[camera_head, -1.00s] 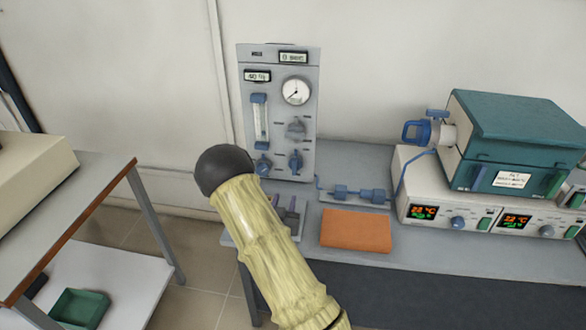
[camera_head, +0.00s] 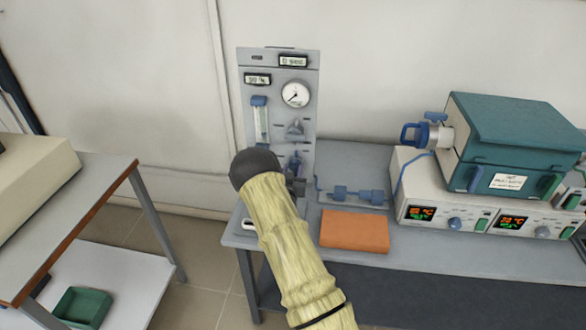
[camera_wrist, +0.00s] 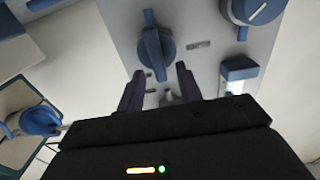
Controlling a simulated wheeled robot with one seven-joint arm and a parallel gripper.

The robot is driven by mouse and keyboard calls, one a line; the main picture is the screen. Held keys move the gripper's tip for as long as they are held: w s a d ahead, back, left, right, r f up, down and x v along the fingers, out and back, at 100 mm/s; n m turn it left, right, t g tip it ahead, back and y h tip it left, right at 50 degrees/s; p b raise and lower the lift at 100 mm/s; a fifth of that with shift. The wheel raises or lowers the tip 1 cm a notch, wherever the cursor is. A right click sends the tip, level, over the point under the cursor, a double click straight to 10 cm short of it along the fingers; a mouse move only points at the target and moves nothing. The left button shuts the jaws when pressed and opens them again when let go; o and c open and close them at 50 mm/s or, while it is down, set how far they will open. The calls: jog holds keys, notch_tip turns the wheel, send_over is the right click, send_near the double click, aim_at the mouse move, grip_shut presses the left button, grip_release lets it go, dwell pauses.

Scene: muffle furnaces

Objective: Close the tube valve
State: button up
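A grey gas panel (camera_head: 265,85) stands at the back of the bench. Its lower-right blue knob (camera_head: 295,160) also shows in the wrist view (camera_wrist: 155,48), its bar handle roughly upright in the picture. My gripper (camera_wrist: 158,80) is open and empty, its two dark fingers just short of this knob, one to each side. In the head view my arm hides most of the gripper and the panel's lower-left knob; that knob shows in the wrist view (camera_wrist: 255,10). A tube fitting with blue handles (camera_head: 425,130) sticks out left of the teal furnace. Which part is the tube valve is not labelled.
The teal furnace (camera_head: 520,125) sits on a control unit at the right. Blue inline fittings (camera_head: 355,195) and an orange block (camera_head: 354,231) lie on the bench (camera_head: 450,258). A side table (camera_head: 85,195) stands at the left, with a floor gap between.

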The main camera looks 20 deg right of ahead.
jog(key=shift+w+d, duration=0.3)
jog(key=shift+w, duration=0.1)
grip_shut()
